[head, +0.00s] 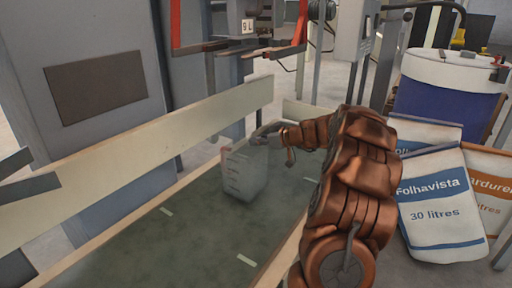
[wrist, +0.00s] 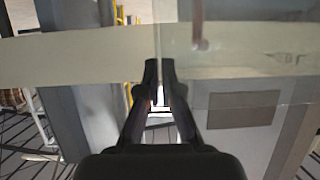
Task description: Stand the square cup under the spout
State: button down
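The square cup (head: 246,174) is clear plastic with red marks on its side. In the head view it is upright over the green belt; I cannot tell if its base touches the belt. My gripper (head: 266,134) is at the cup's top rim. In the wrist view the fingers (wrist: 159,70) are close together with the cup's thin clear wall (wrist: 235,85) running between their tips. The filler head with red arms (head: 240,45) hangs beyond and above the cup. The spout's mouth is not clearly visible.
The green belt (head: 205,240) has pale side boards (head: 165,130) and short white marks. Full sacks (head: 436,205) and a blue-and-white drum (head: 440,95) stand at the right. A grey cabinet (head: 95,60) stands at the left. The near belt is clear.

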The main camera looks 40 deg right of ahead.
jog(key=shift+f, duration=0.7)
jog(key=shift+f+b, duration=0.2)
jog(key=shift+b, duration=0.25)
jog(key=c, duration=1.3)
grip_release()
jog(key=shift+r, duration=0.1)
jog(key=p+v, duration=0.2)
jog(key=v, duration=1)
jog(key=shift+r, duration=0.15)
